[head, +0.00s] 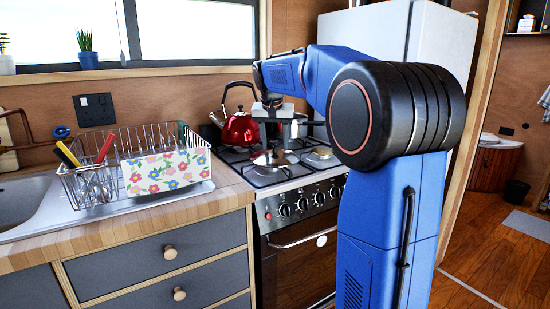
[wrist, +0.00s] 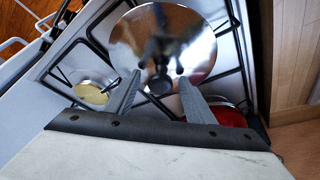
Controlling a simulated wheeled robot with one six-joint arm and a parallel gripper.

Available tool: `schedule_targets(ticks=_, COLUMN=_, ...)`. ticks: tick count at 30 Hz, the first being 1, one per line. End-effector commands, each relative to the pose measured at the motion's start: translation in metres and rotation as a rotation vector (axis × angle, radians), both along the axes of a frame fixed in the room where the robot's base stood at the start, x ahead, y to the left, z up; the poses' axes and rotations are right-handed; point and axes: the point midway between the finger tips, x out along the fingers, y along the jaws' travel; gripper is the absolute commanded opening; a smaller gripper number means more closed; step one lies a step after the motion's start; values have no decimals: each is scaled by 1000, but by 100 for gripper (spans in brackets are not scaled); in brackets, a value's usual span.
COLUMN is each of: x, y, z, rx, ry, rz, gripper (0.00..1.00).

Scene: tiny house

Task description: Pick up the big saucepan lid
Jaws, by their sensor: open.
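The big saucepan lid (head: 262,160) is a shiny metal disc lying on the stove's near-left burner area. In the wrist view the lid (wrist: 190,40) fills the upper middle, with its dark knob (wrist: 160,85) in line with the gap between my fingers. My gripper (head: 273,138) points down above the lid in the head view. In the wrist view my gripper (wrist: 160,78) is open, one finger on each side of the knob. Nothing is held. I cannot tell whether the fingertips are level with the knob or above it.
The red kettle (head: 238,129) stands behind the lid, and part of it shows near my right finger in the wrist view (wrist: 230,116). A bare burner (head: 321,156) is to the right. The dish rack (head: 83,190) stands on the counter at left.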

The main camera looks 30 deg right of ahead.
Motion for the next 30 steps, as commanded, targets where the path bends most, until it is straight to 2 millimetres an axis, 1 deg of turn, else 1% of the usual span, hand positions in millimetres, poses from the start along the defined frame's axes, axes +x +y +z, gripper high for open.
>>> schedule_targets(ticks=2, x=0, y=0, z=0, rx=0, ry=0, rz=0, gripper=49)
schedule_targets(ticks=3, x=0, y=0, z=0, rx=0, ry=0, rz=0, gripper=47)
schedule_targets(ticks=5, x=0, y=0, z=0, rx=0, ry=0, rz=0, gripper=32)
schedule_targets(ticks=6, x=0, y=0, z=0, rx=0, ry=0, rz=0, gripper=23)
schedule_targets(ticks=9, x=0, y=0, z=0, rx=0, ry=0, rz=0, gripper=0)
schedule_targets(ticks=17, x=0, y=0, z=1, rx=-1, ry=-1, rz=0, gripper=0)
schedule_targets(ticks=20, x=0, y=0, z=5, rx=-1, ry=-1, rz=0, gripper=0)
schedule_targets(ticks=23, x=0, y=0, z=15, rx=0, ry=-2, rz=-1, gripper=0)
schedule_targets(ticks=30, x=1, y=0, z=58, rx=0, ry=-2, rz=-1, gripper=0)
